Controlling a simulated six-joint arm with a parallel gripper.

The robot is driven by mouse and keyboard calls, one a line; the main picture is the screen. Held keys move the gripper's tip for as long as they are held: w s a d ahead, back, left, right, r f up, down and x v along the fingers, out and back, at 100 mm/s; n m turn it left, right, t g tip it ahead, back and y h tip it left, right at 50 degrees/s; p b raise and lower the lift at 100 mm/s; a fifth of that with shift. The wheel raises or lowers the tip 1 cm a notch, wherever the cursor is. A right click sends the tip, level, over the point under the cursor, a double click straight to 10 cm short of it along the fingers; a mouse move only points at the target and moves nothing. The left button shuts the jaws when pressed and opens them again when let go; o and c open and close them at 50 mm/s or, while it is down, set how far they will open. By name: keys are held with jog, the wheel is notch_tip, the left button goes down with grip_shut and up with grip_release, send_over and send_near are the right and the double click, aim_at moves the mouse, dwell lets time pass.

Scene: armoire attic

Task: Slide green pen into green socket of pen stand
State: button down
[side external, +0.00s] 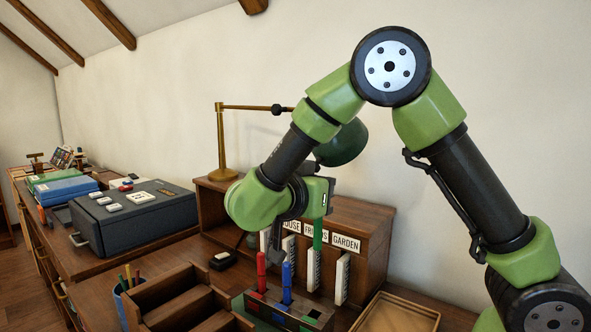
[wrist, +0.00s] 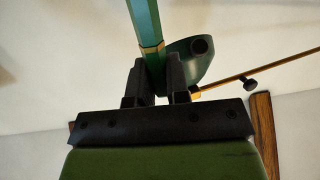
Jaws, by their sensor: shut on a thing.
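The green pen (side external: 318,234) hangs upright below my gripper (side external: 318,203), in front of the label holder and above the pen stand. My gripper is shut on it. In the wrist view the green pen (wrist: 144,22), with a gold band, sits between the two dark fingers of my gripper (wrist: 155,76). The pen stand (side external: 284,315) is at the bottom of the side view. A red pen (side external: 261,266) and a blue pen (side external: 287,282) stand upright in it. A green patch, seemingly the green socket (side external: 313,315), shows at its right end with no pen in it.
A wooden letter sorter (side external: 371,252) with white envelopes stands behind the pen. A stepped wooden organiser (side external: 180,295) is left of the stand, an empty tray (side external: 398,312) right. A brass lamp (side external: 220,145) with a green shade stands behind my gripper. A grey case (side external: 135,215) lies left.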

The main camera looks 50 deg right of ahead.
aim_at(315, 233)
notch_tip(315, 233, down, 7)
jog(key=shift+f, duration=0.15)
jog(key=shift+f, duration=0.1)
jog(key=shift+f, duration=2.8)
jog(key=shift+f, duration=2.55)
jog(key=c, duration=1)
grip_release()
notch_tip(315, 233, up, 10)
jog(key=shift+w, duration=0.1)
